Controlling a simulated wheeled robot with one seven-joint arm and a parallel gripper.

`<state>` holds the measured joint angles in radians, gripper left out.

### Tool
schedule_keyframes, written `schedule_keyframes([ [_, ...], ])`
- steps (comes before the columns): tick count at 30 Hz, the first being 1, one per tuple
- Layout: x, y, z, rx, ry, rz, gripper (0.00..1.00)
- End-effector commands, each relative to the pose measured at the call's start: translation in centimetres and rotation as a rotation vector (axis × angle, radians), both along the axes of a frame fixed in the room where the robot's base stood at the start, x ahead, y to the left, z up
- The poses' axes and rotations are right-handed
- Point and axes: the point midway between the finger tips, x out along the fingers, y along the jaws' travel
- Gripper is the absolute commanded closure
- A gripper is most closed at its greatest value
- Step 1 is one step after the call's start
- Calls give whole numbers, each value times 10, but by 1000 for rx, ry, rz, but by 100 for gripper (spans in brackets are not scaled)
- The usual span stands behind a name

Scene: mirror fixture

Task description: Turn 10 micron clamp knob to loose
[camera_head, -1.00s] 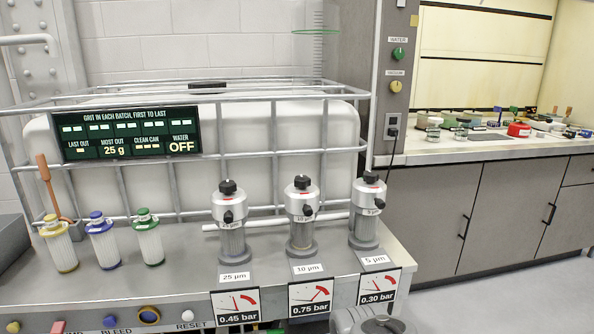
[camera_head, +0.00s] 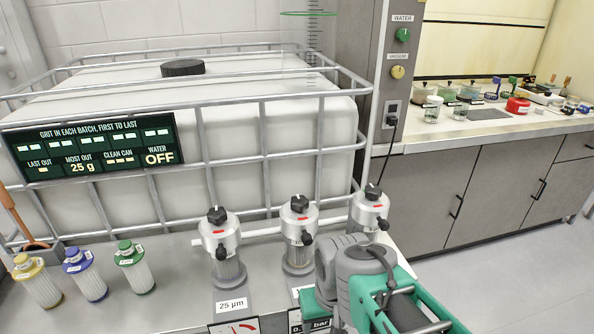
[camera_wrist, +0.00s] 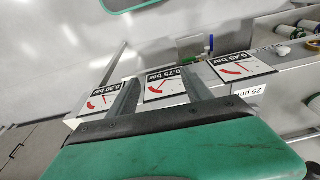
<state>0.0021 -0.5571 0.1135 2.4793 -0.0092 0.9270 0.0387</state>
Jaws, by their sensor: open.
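The 10 micron filter housing (camera_head: 298,238) is the middle of three silver housings on the bench. It has a black knob (camera_head: 299,203) on its cap, a red mark below that, and a black side knob (camera_head: 306,239). Its label and lower front are partly hidden by my arm, which reaches in at the lower right. In the wrist view my gripper (camera_wrist: 160,92) is open, with two grey fingers apart and nothing between them. The 0.75 bar gauge card (camera_wrist: 163,85) shows between and beyond the fingers.
The 25 micron housing (camera_head: 220,245) stands left and the 5 micron housing (camera_head: 369,210) right, close to my arm. Yellow, blue and green capped filters (camera_head: 133,268) stand at left. A caged white tank (camera_head: 240,130) is behind. A display panel (camera_head: 90,148) reads water OFF.

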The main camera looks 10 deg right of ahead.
Motion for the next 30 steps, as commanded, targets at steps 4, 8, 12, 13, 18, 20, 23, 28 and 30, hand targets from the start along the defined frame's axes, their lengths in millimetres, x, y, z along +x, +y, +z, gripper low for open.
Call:
schedule_keyframes([
  [4,5,0,57,10,8,-48,42],
  [8,15,1,107,27,22,-145,42],
  [12,45,2,171,68,52,-424,42],
  [13,54,2,177,78,60,-504,42],
  [18,104,1,207,127,94,-980,42],
  [20,124,1,215,143,103,-1168,42],
  [23,158,0,226,163,115,-1514,42],
  [28,203,-1,238,184,114,-2003,42],
  [30,210,-1,239,186,111,-2106,42],
])
